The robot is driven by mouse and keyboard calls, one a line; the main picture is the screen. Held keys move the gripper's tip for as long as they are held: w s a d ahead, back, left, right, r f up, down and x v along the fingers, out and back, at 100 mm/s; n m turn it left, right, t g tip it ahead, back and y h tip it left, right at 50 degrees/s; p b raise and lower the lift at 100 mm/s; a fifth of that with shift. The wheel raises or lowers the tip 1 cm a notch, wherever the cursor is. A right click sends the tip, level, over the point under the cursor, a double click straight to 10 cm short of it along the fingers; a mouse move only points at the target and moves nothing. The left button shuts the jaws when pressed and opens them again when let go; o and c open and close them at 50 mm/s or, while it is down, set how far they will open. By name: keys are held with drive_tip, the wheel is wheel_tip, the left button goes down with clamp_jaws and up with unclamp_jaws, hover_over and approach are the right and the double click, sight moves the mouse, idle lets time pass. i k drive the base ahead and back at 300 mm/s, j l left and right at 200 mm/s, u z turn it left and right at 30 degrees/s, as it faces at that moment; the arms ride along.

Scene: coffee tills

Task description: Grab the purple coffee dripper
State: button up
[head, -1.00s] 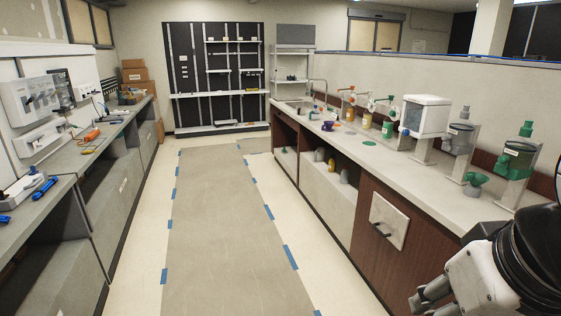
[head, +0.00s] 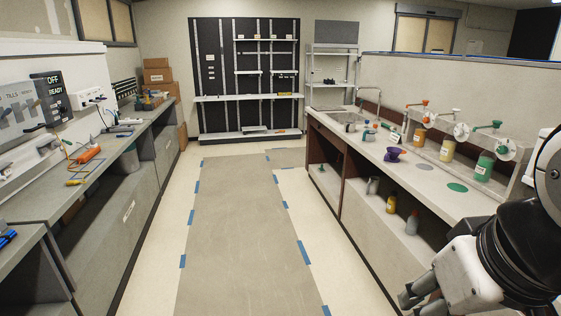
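The purple coffee dripper (head: 394,155) stands on the right-hand counter (head: 375,148), toward its middle and left of the coloured dispensers. It looks like a small cone with a flared rim. My gripper (head: 418,292) is at the lower right, in front of the counter's near cabinet side and well short of the dripper. Its grey fingers point left and seem spread, but the lower part is cut by the frame edge. Nothing shows between them.
A green disc (head: 457,187) and a grey disc (head: 425,167) lie on the right counter. Orange, yellow and green dispensers (head: 485,167) line its back. Bottles (head: 391,203) stand on the shelf below. The left bench (head: 95,165) holds tools. The taped aisle floor (head: 245,235) is clear.

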sight(394, 152)
drive_tip(key=i, duration=1.9)
drive_tip(key=i+z, duration=0.1)
drive_tip(key=i, duration=0.35)
drive_tip(key=i+j+z, duration=0.15)
drive_tip(key=i, duration=0.3)
drive_tip(key=i+j+z, duration=0.1)
drive_tip(key=i, duration=0.35)
drive_tip(key=i+j+z, duration=0.1)
drive_tip(key=i, duration=0.35)
